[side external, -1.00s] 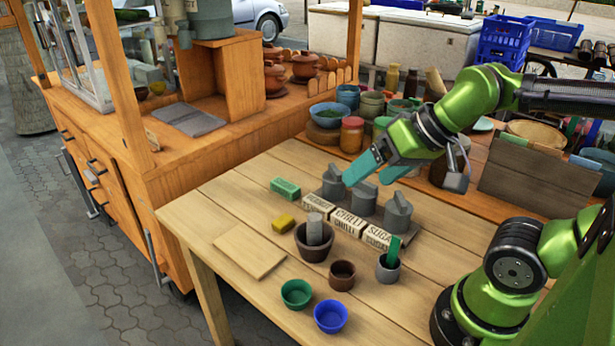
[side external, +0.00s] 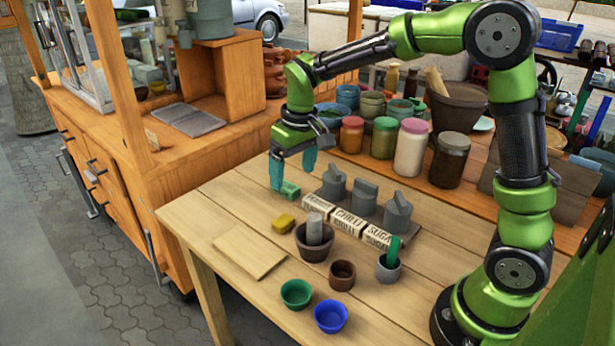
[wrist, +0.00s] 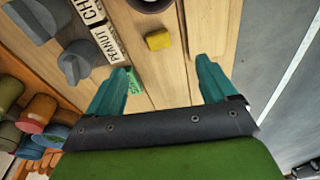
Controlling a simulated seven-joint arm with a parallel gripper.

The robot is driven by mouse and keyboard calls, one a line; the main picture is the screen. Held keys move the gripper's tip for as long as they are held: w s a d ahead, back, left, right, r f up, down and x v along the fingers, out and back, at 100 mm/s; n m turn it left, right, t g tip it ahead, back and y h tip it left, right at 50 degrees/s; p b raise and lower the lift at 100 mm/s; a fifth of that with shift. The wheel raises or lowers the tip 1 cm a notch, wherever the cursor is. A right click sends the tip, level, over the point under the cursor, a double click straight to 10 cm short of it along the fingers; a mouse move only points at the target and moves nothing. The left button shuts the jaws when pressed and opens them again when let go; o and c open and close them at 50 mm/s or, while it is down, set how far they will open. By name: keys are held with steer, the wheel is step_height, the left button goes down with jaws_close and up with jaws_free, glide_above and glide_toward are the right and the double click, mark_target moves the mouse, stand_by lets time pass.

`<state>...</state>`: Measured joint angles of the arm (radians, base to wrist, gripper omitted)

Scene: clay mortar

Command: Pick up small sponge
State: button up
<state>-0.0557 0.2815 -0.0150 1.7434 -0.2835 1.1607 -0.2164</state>
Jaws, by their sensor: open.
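A small yellow block (side external: 283,223), which looks like the small sponge, lies flat on the wooden table, left of the brown mortar (side external: 313,241). The wrist view also shows the yellow block (wrist: 158,40), ahead of the fingers and roughly between them. A green block (side external: 290,191) lies farther back; in the wrist view this green block (wrist: 134,80) is partly hidden by the left finger. My gripper (side external: 292,174) is open and empty with teal fingers pointing down, close to the green block and behind the yellow one. Both fingers (wrist: 162,68) show in the wrist view.
A wooden board (side external: 250,252) lies at the left. Green (side external: 296,294) and blue (side external: 331,316) bowls sit near the front. Jars (side external: 411,148) stand behind.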

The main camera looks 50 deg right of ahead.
steer(key=w, duration=0.2)
glide_above(283, 220)
steer(key=s, duration=0.1)
steer(key=shift+n, duration=0.4)
step_height(283, 220, down, 10)
steer(key=shift+d+r, duration=0.1)
steer(key=shift+r, duration=0.05)
steer(key=shift+w+f, duration=0.25)
steer(key=shift+f, duration=1.3)
steer(key=shift+w+f, duration=0.2)
steer(key=shift+f, duration=1.35)
steer(key=c, duration=1.2)
step_height(283, 220, up, 10)
